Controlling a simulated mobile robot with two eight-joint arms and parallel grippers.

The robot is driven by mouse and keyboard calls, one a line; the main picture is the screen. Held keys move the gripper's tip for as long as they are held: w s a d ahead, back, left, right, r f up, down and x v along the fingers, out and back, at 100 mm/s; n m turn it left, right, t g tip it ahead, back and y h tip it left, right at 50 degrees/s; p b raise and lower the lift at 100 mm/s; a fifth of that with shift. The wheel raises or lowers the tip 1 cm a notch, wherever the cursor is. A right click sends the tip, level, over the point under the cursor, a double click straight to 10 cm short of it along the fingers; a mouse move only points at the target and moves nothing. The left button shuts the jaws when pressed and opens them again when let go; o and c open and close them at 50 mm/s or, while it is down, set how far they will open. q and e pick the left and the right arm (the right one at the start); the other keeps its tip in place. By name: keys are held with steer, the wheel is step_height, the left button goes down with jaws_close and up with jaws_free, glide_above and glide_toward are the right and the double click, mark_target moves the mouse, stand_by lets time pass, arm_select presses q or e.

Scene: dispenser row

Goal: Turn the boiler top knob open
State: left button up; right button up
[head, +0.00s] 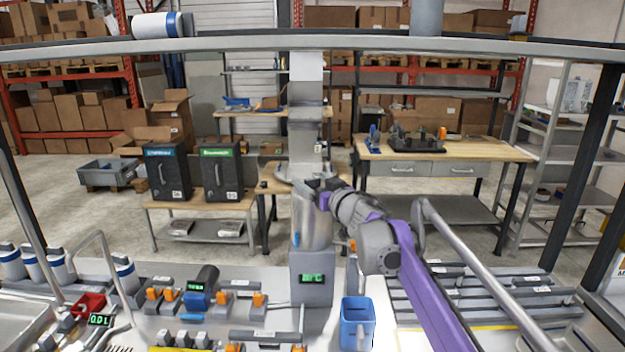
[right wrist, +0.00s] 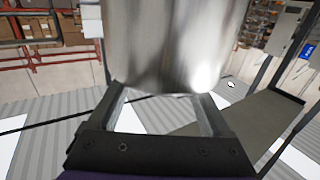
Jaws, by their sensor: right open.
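The boiler (head: 311,225) is a silver upright cylinder on a grey base with a green display, in the middle of the head view. My right gripper (head: 318,190) is at the upper right part of the boiler, its arm coming in from the lower right. In the right wrist view the gripper (right wrist: 162,105) is open, with its two fingers apart and a shiny metal cylinder (right wrist: 175,45) just beyond them. I cannot tell whether they touch it. I cannot make out the top knob; the gripper covers part of the boiler's top. My left gripper is not in view.
A blue jug (head: 357,325) stands right of the boiler base. Orange-handled dispensers (head: 224,302) fill the counter at the left. Grey bars (head: 480,292) lie at the right. A long overhead rail (head: 230,44) crosses above. Workbenches and shelves stand farther back.

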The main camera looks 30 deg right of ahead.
steer(key=shift+w, duration=0.3)
jaws_close()
stand_by(0.3)
